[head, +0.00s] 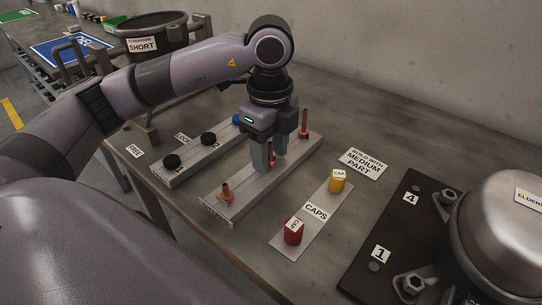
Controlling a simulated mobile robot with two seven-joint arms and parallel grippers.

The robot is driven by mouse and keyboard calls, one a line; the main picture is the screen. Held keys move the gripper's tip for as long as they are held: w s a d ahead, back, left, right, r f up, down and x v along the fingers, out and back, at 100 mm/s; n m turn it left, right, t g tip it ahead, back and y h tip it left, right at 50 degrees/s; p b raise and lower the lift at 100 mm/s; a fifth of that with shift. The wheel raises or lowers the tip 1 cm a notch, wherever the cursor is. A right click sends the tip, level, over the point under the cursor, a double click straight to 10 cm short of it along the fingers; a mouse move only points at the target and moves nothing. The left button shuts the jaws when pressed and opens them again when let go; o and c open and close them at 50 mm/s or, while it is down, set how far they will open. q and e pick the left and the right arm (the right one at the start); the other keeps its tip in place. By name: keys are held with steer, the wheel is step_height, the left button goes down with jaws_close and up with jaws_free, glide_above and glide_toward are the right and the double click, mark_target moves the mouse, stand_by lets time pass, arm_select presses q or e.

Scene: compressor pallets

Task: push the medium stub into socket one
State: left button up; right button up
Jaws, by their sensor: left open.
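Copper-coloured stubs of different heights stand upright on a grey rack: a short one (227,192) at the near end, a middle one (272,152), taken as the medium stub, and a tall one (304,122) at the far end. My left gripper (264,162) points down at the middle stub with its jaws open. Its fingers partly hide this stub; I cannot tell whether they touch it. Socket one appears as a small grey disc (374,267) by the label 1 on the dark pallet at right. My right gripper is not in view.
A caps board (315,212) holds a red cap (293,231) and a yellow cap (338,180) between rack and pallet. A strip (188,165) with black knobs lies left of the rack. A large metal compressor (500,225) stands on the pallet. A sign (363,164) reads "build with medium part".

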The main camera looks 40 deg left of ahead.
mark_target(270, 143)
arm_select(q)
steer(key=shift+c, duration=0.3)
jaws_close()
steer(key=shift+r, duration=0.15)
steer(key=shift+r+p, duration=2.4)
steer(key=shift+r, duration=0.5)
